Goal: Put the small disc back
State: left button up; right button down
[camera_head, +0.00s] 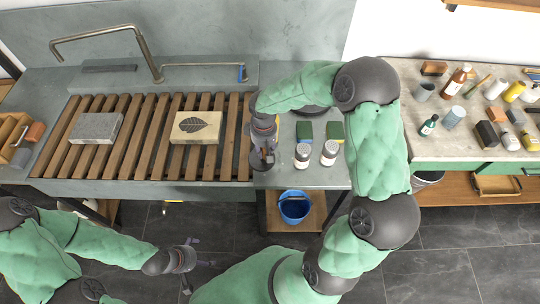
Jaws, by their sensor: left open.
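I cannot make out the small disc for certain. A dark round edge (312,110) shows on the grey counter behind my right forearm, mostly hidden by it, and I cannot tell what it is. My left gripper (190,257) is open and empty, low in front of the sink unit and over the dark floor. My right gripper (262,162) points down at the right end of the wooden slats, beside the counter. Its fingers are too small and dark to show whether they are open or hold anything.
Two stone blocks, one grey (96,128) and one cream with a leaf picture (195,127), lie on the slats (150,140). Two jars (329,153) and two sponges stand on the counter. A blue bucket (294,207) is below. Bottles crowd the right table (430,148).

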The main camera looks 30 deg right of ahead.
jog(key=shift+w+d+f, duration=0.2)
jog(key=shift+d+f, duration=0.8)
jog(key=shift+f, duration=0.05)
jog(key=shift+d+f+b, duration=0.2)
jog(key=shift+f+b, duration=0.25)
jog(key=shift+f, duration=1.25)
jog(key=shift+f, duration=0.1)
jog(key=c, duration=1)
grip_release()
jog(key=shift+f, duration=0.1)
jog(key=shift+r, duration=0.2)
notch_tip(320, 180, up, 12)
jog(key=shift+a+f+p, duration=0.1)
jog(key=shift+p, duration=0.95)
